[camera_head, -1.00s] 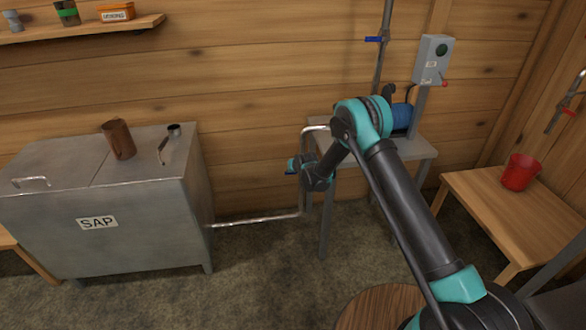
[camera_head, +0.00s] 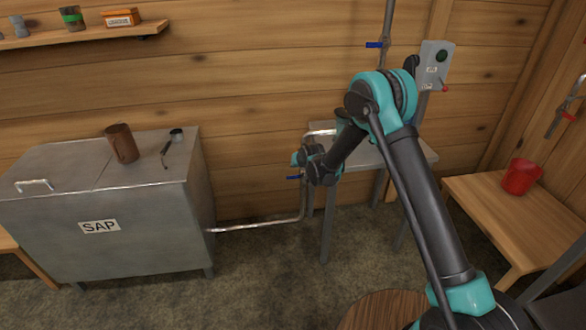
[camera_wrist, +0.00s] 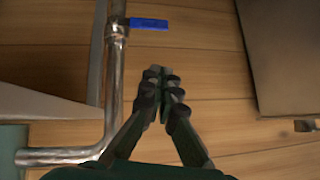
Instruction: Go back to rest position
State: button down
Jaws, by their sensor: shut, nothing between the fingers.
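My gripper (camera_wrist: 160,76) is in the wrist view with its dark fingertips together and nothing between them. A metal pipe (camera_wrist: 114,70) with a blue valve handle (camera_wrist: 148,24) runs just left of the fingers, apart from them in that picture. In the head view my arm (camera_head: 425,205) reaches up from the lower right and bends down to the left. Its wrist end (camera_head: 322,163) is in front of the pipe beside the grey metal table (camera_head: 412,152). The fingertips are too hidden to make out in the head view.
The grey SAP tank (camera_head: 150,215) stands left, with a brown cup (camera_head: 122,143) and a ladle (camera_head: 171,148) on top. A red bucket (camera_head: 520,177) sits on a wooden bench (camera_head: 500,215) at right. A grey control box (camera_head: 436,64) is behind my arm.

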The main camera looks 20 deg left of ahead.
jog(key=shift+v, duration=1.45)
jog(key=s+d+r+m+h, duration=0.15)
jog(key=d+r, duration=0.35)
jog(key=d, duration=0.6)
jog(key=s+d+r+h, duration=0.1)
jog(key=s+d+r, duration=0.25)
jog(key=d, duration=0.75)
jog(key=s+d+r+m+h, duration=0.15)
jog(key=d+r, duration=0.35)
jog(key=d, duration=0.6)
jog(key=s+d+m+g+h, duration=0.1)
jog(key=s+d, duration=1)
jog(key=s, duration=0.2)
jog(key=s+d+f+m+g+h, duration=0.1)
jog(key=s+d, duration=0.9)
jog(key=s, duration=0.4)
jog(key=shift+s+d+f+g, duration=0.2)
jog(key=shift+s+d+g, duration=0.1)
jog(key=shift+s+d, duration=0.1)
